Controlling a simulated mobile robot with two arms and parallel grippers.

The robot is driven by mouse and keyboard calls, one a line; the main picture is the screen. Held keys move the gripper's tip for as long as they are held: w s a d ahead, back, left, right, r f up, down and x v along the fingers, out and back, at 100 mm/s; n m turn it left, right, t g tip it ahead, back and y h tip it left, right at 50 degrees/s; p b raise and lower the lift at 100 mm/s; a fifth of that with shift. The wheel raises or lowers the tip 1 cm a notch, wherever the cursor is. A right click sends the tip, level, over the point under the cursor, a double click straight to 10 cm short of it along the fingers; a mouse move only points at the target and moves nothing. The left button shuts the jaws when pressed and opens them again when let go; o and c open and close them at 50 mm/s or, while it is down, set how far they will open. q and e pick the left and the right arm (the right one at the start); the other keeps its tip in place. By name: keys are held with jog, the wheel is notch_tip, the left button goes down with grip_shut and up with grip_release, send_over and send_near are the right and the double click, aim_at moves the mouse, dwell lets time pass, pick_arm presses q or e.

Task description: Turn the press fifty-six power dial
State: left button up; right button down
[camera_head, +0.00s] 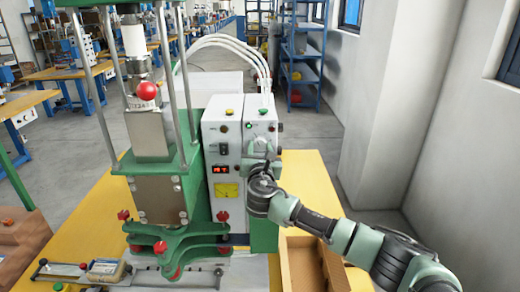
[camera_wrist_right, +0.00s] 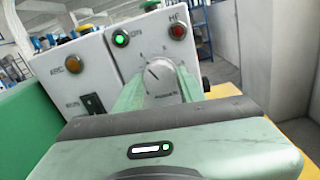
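The power dial (camera_wrist_right: 160,78) is a pale knob with a dark pointer line, pointing up and left, on the front of a white control box (camera_head: 261,117). Numbers are printed around it. My right gripper (camera_wrist_right: 161,80) reaches the dial from the front, with one green finger on each side of it. The fingers stand apart; whether they touch the knob I cannot tell. In the head view my right gripper (camera_head: 262,148) hides most of the dial. My left gripper is not in view.
A lit green button (camera_wrist_right: 121,38) and a red one (camera_wrist_right: 178,30) sit above the dial. A second box (camera_head: 223,130) with a red display stands to its left, beside the green press (camera_head: 155,190). An open cardboard box (camera_head: 301,262) lies below my right arm.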

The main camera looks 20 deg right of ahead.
jog(key=shift+m, duration=0.4)
jog(key=m+b, duration=0.2)
jog(key=shift+f+m, duration=0.15)
jog(key=shift+m, duration=0.25)
jog(key=m+b, duration=0.3)
jog(key=m, duration=0.3)
jog(key=shift+a, duration=0.1)
jog(key=m+b, duration=0.3)
jog(key=m, duration=0.3)
jog(key=shift+m, duration=0.4)
jog(key=m+b, duration=0.2)
jog(key=m, duration=0.2)
jog(key=shift+m, duration=0.4)
